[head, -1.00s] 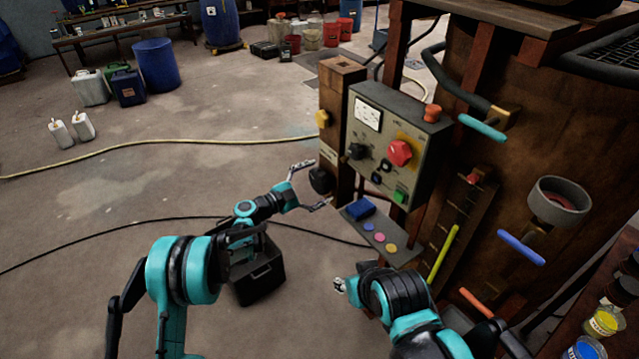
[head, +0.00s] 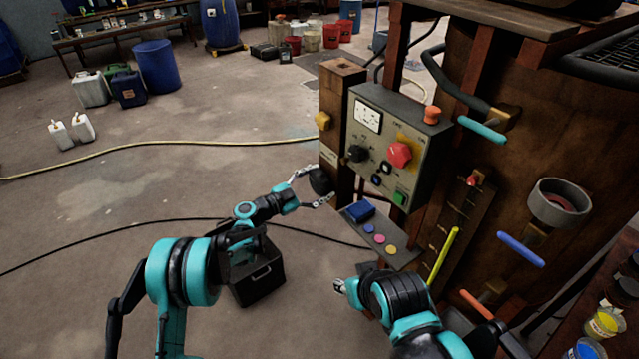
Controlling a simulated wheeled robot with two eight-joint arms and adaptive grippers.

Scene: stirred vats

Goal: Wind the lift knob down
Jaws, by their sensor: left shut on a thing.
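The lift knob, a round black knob (head: 321,180), sits on the left side of the wooden post (head: 341,125), low down beside the grey control box. My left gripper (head: 318,184) is shut on this knob, one finger above it and one below. Its arm comes in from the lower left. My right gripper (head: 341,286) is low in the middle, under the small shelf and away from the knob. Its fingertips are small and partly hidden by its own wrist, so its opening is unclear.
The grey control box (head: 420,152) with a red rotary switch (head: 400,155) is right of the post. A shelf (head: 401,256) with a blue block and coloured discs juts out below. A black crate (head: 262,282) stands under my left arm. The floor at left is mostly clear.

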